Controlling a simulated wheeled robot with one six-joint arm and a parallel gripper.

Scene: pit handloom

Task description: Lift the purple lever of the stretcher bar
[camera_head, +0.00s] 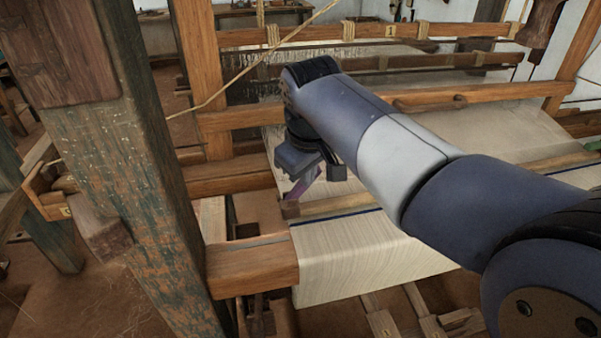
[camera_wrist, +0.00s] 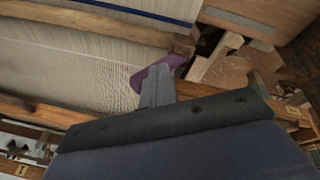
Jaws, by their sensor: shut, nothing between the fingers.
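The purple lever (camera_head: 298,187) stands tilted up at the left end of the wooden stretcher bar (camera_head: 345,203), which lies across the woven cloth (camera_head: 345,255). My gripper (camera_head: 303,172) is shut and empty, right at the lever. In the wrist view, my gripper's grey fingers (camera_wrist: 157,86) overlap the purple lever (camera_wrist: 168,64) and hide part of it. They look very close to it, but I cannot tell whether they touch. The stretcher bar (camera_wrist: 95,24) runs to the lever in that view.
A thick worn post (camera_head: 135,180) stands to the left of my gripper. The cloth beam's wooden end (camera_head: 253,268) is below it. Wooden loom rails (camera_head: 480,94) cross behind my arm. Open space over the cloth lies to the right.

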